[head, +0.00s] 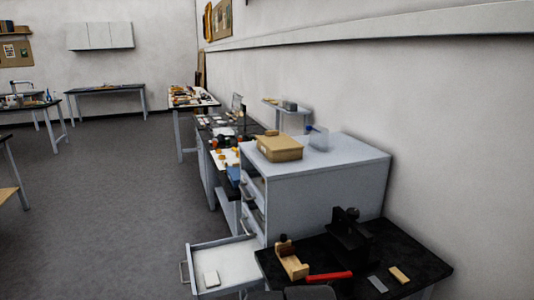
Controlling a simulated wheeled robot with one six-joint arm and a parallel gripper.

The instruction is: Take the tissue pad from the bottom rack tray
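A small white pad (211,279), which looks like the tissue pad, lies flat in the front left part of a pulled-out white tray (232,256). The tray is low at the side of a grey cabinet-like rack (320,185) and has a handle on its left front. The rest of the tray floor that shows is bare. Its lower right part is hidden behind the black-topped bench. My gripper is not recognisable in the head view.
A black-topped bench (408,258) stands right of the tray, with a wooden block, a red-handled tool (328,276) and a black device (348,240). A tan box (279,148) sits on the rack. Grey floor (110,220) left of the tray is clear.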

